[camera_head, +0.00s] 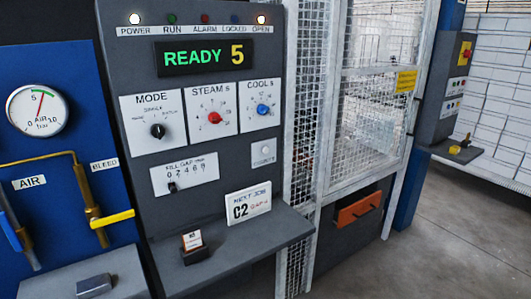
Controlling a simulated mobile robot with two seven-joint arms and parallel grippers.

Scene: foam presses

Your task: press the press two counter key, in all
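A grey press panel (135,90) stands at centre left. Its display (204,57) reads READY in green and 5 in yellow. A small pale plate (263,153) with a round button sits at the panel's lower right, below the blue COOL knob (263,109); its label is too small to read surely, perhaps COUNTER. The panel shows no readable press number. Neither of my grippers is in view.
A ledge (235,238) juts out below, holding a NEXT JOB C2 card (248,204) and a small block with a card (193,246). A blue panel with a gauge (37,109) and yellow-handled valve (112,218) is left. A mesh cage (372,110) is right; floor beyond is clear.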

